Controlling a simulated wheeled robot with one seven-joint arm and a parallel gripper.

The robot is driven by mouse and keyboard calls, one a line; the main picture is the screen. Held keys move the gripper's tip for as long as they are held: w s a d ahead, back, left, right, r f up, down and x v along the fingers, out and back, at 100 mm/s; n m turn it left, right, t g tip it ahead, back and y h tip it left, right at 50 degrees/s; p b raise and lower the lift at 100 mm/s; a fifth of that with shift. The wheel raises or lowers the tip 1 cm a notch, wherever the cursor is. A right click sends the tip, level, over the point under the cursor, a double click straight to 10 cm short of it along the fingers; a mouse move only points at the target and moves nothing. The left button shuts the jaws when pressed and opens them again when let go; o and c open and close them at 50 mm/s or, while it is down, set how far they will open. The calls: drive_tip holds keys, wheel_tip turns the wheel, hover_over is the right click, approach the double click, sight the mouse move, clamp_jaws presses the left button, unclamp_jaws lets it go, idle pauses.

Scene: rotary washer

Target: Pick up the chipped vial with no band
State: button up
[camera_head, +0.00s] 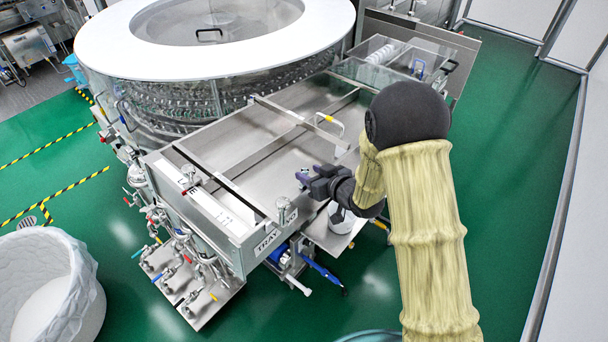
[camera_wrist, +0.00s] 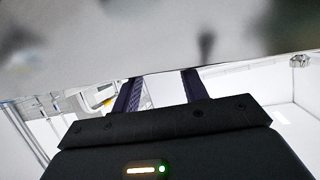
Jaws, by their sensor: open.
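My gripper (camera_head: 304,178) is over the right part of the steel tray deck (camera_head: 245,140) in the head view, with its fingers pointing left. In the wrist view my gripper (camera_wrist: 162,79) shows two dark fingers spread apart, with nothing visible between them. Rows of small clear glass items (camera_head: 215,112), which look like vials, line the round washer's lower rim. They are too small to tell chips or bands. I cannot pick out the chipped vial with no band in either view. A blurred grey surface (camera_wrist: 150,35) fills the top of the wrist view.
The large round washer (camera_head: 105,50) with a white ring top stands behind the deck. The deck has a raised front wall (camera_head: 205,215) and a rail across it. A clear-walled box (camera_head: 385,55) is at the back right. A white tub (camera_head: 85,290) stands at lower left.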

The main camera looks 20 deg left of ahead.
drive_tip(key=shift+w+a+f, duration=0.15)
drive_tip(key=shift+a, duration=0.1)
idle(0.3)
clamp_jaws()
wheel_tip(320, 180, up, 10)
drive_tip(key=b, duration=0.3)
idle(0.5)
idle(0.4)
